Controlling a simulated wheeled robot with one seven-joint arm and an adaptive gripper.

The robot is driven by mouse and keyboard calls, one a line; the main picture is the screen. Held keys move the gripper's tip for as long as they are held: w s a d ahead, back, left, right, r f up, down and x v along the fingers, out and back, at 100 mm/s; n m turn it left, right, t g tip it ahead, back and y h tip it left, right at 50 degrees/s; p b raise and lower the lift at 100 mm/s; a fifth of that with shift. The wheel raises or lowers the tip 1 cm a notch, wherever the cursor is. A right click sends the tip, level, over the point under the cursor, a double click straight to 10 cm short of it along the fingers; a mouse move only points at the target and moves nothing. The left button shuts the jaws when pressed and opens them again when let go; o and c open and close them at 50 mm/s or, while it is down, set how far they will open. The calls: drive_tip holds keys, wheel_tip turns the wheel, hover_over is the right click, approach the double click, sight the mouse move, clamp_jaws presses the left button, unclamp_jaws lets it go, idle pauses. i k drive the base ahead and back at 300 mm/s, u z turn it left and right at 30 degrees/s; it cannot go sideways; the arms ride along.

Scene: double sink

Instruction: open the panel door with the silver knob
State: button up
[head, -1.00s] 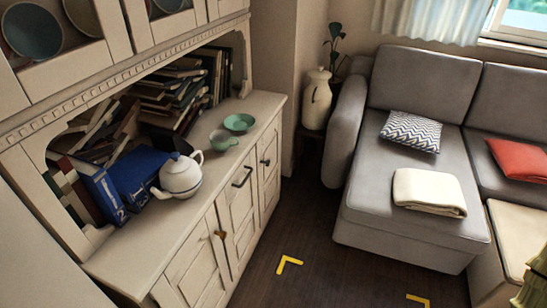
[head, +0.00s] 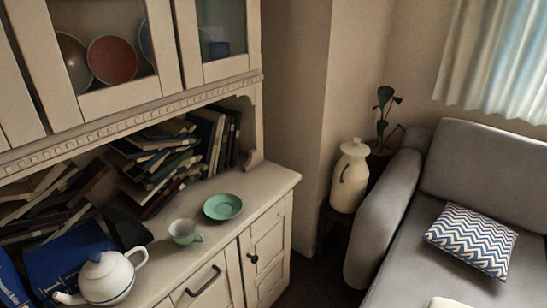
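A cream cabinet (head: 230,243) stands at the left in the head view. Its lower front has a panel door (head: 267,240) at the right end, which looks shut. A small dark knob (head: 253,258) sits near that door's left edge. I cannot make out a silver knob. A dark bar handle (head: 203,281) is on the front panel to the left of this door. The lowest part of the cabinet front is cut off by the frame. My gripper is not in view.
The counter holds a white teapot (head: 106,279), a green cup (head: 184,232), a green plate (head: 223,206) and piled books (head: 155,165). A cream jug (head: 350,176) stands beyond the cabinet. A grey sofa (head: 385,215) stands at the right; a narrow dark floor gap separates them.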

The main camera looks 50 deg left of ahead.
sight(263, 246)
drive_tip(key=z, duration=2.45)
drive_tip(key=k, duration=0.75)
drive_tip(key=u, duration=3.3)
